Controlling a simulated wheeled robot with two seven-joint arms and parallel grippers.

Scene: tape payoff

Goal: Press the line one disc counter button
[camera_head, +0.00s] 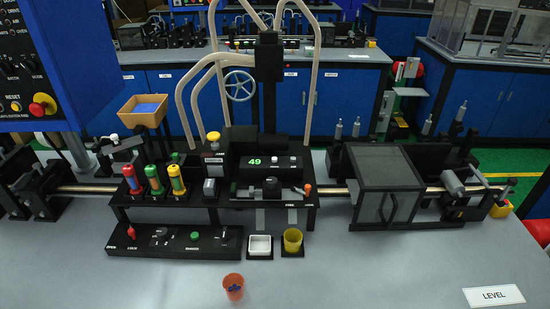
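A black machine unit stands mid-table with a green lit display (256,161) reading 49. A small pale button or knob (293,159) sits on the panel just right of the display, with another small control and a tiny label beside it. I cannot tell which of these is the disc counter button. A low black control panel (172,241) lies in front at the left, with a red lever (131,233) marked OPEN and LOCK and a green button (195,236). Neither of my grippers is in view.
Red, green and yellow bottles (154,181) stand at the left. A dark box with a handle (386,187) is at the right. The front tabletop is mostly clear.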

